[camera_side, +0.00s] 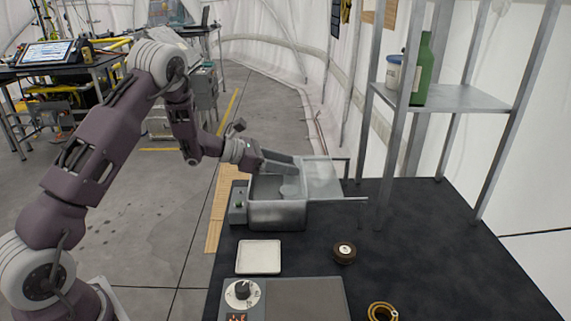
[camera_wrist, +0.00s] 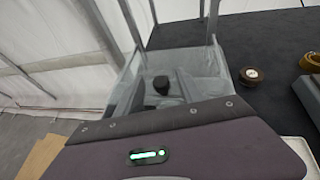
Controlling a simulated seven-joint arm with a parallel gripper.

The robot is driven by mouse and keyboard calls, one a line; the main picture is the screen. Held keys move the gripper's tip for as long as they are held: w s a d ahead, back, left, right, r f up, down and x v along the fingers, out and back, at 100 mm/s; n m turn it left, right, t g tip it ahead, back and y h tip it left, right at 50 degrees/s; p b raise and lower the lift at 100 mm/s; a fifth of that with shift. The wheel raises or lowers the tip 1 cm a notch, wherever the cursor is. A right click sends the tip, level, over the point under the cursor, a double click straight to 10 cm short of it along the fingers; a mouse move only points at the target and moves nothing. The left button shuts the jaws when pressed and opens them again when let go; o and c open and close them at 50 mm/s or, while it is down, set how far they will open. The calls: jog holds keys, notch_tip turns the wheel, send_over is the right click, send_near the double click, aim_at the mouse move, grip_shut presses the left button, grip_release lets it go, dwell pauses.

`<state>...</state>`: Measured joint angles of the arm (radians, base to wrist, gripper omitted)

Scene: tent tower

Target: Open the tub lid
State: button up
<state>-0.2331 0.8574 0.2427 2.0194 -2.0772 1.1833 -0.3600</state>
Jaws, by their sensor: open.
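The tub (camera_side: 277,217) is a grey metal box with a small control panel on its left end, standing at the table's back left edge. Its top shows open on the left, with a pale round shape inside. A clear lid panel (camera_side: 324,180) lies to the right, on rails reaching past the tub. My gripper (camera_side: 293,166) is open, low over the tub's far side by the panel's left edge; whether it touches is unclear. In the wrist view the tub (camera_wrist: 126,88) shows pale walls and a dark knob (camera_wrist: 161,85); my fingertips are hidden there.
A white tray (camera_side: 258,257), a dark round roll (camera_side: 344,254), a brass ring (camera_side: 382,311) and a dial device (camera_side: 243,291) lie in front. A metal shelf (camera_side: 455,97) at right holds a green bottle (camera_side: 424,70) and a white pot (camera_side: 393,74). The table's right front is clear.

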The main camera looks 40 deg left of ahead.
jog(key=shift+c, duration=0.5)
grip_shut()
dwell(0.8)
